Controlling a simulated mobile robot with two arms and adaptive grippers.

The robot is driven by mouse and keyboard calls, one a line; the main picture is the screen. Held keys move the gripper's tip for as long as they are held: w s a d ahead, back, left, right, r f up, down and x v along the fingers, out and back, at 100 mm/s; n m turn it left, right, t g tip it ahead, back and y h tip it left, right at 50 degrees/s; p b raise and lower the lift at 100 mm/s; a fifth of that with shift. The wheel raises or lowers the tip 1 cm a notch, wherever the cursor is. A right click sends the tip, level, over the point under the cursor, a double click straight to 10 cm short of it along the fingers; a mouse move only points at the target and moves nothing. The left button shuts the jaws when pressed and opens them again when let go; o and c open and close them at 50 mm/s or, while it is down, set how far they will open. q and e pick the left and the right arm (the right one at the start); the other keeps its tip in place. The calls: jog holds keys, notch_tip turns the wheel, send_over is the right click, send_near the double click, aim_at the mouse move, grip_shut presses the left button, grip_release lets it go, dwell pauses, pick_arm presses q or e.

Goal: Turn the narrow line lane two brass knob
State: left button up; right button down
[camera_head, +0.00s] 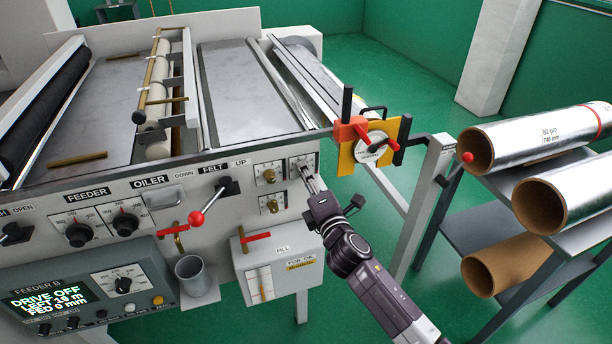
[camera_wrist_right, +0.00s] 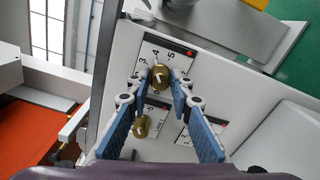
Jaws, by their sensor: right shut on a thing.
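Several small dial plates sit on the grey machine front. In the head view, an upper-left brass knob (camera_head: 269,176) and a lower-left brass knob (camera_head: 272,205) show clear. My right gripper (camera_head: 306,178) is at the upper-right dial plate (camera_head: 303,163) and hides most of its knob. In the right wrist view, my right gripper (camera_wrist_right: 162,84) has its blue fingers on both sides of a round brass knob (camera_wrist_right: 160,77), shut on it. I cannot read which is lane two. My left gripper is out of view.
A lever with a red ball (camera_head: 196,218) juts out left of the dials. Below them stands a white box with a red handle (camera_head: 255,237). A yellow plate with an orange clamp (camera_head: 352,135) hangs to the right. Foil rolls (camera_head: 545,140) lie on a rack at far right.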

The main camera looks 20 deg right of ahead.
jog(key=shift+m, duration=0.6)
jog(key=c, duration=1.7)
grip_release()
jog(key=s, duration=1.2)
jog(key=shift+d, duration=0.25)
